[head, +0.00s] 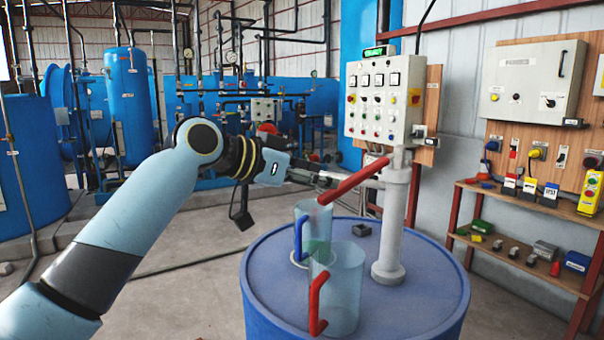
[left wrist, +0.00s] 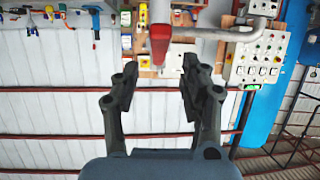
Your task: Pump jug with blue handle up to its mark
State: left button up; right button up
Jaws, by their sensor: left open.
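The clear jug with the blue handle (head: 313,212) stands on the blue drum, on a pale round spot. Its lower part looks greenish, and the front jug partly hides it; I cannot make out its mark. The hand pump (head: 391,225) is a grey column on the drum with a red lever (head: 352,180) slanting down to the left. My left gripper (head: 318,180) is open by the lever's free end. In the left wrist view, the lever's red end (left wrist: 160,42) lies just past the open fingertips (left wrist: 157,82), roughly centred between them. My right gripper is not in view.
A clear jug with a red handle (head: 343,285) stands at the front of the blue drum (head: 425,300). A small dark block (head: 362,230) lies near the pump base. A control box (head: 382,98) hangs behind the pump. Shelves (head: 540,255) with small items stand at the right.

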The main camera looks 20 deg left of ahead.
pick_arm(q)
jog(key=v, duration=0.4)
jog(key=shift+w, duration=0.1)
dwell(0.9)
